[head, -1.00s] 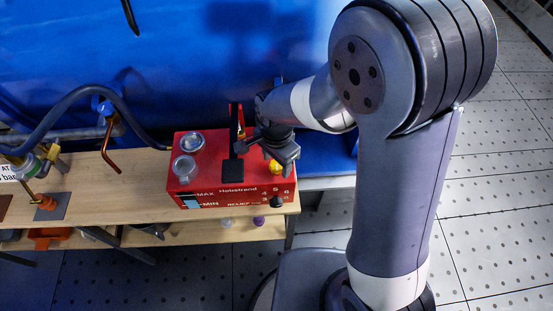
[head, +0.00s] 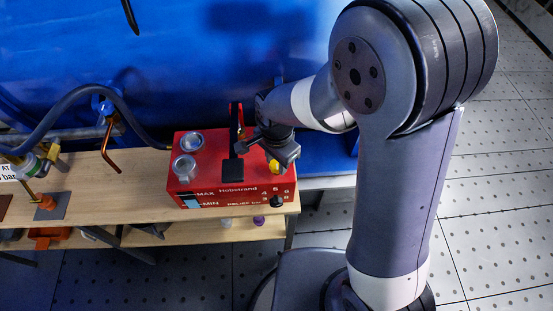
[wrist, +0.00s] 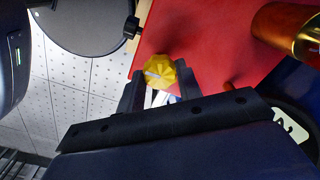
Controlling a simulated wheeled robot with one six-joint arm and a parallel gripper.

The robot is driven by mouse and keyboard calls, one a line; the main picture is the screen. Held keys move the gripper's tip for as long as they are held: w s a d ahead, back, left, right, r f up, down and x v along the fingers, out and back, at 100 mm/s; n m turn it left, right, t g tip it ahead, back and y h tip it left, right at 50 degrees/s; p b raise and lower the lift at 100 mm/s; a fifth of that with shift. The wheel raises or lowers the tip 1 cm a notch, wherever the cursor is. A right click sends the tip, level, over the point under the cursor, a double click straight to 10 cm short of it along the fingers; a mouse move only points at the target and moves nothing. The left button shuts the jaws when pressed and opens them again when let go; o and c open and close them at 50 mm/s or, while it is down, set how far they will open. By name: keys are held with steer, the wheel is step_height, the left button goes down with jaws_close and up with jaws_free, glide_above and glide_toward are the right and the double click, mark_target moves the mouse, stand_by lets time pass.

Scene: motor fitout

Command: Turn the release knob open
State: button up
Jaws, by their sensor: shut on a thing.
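The release knob (wrist: 160,71) is a yellow, many-sided knob with a pale mark on its face, on top of a red pump box. It sits between the two dark fingers of my gripper (wrist: 159,84) in the wrist view, and they are shut on it. In the head view my gripper (head: 277,152) is over the right part of the red box (head: 212,184). The yellow knob (head: 275,167) shows only partly below it there. How far the knob is turned I cannot tell.
A black knob (head: 277,202) is on the box's front face. A black lever (head: 233,165) and two round clear-topped caps (head: 184,168) stand left of my gripper. The box is on a wooden bench (head: 130,185) before a large blue body (head: 180,60). A hose runs left.

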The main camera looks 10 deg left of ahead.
steer(key=n+b, duration=0.1)
steer(key=n, duration=0.4)
steer(key=shift+n, duration=0.4)
steer(key=n+b, duration=0.1)
steer(key=n, duration=1.1)
steer(key=shift+b, duration=0.35)
steer(key=n, duration=0.5)
steer(key=shift+n, duration=0.3)
steer(key=shift+w, duration=0.1)
steer(key=o, duration=1)
steer(key=shift+c, duration=0.2)
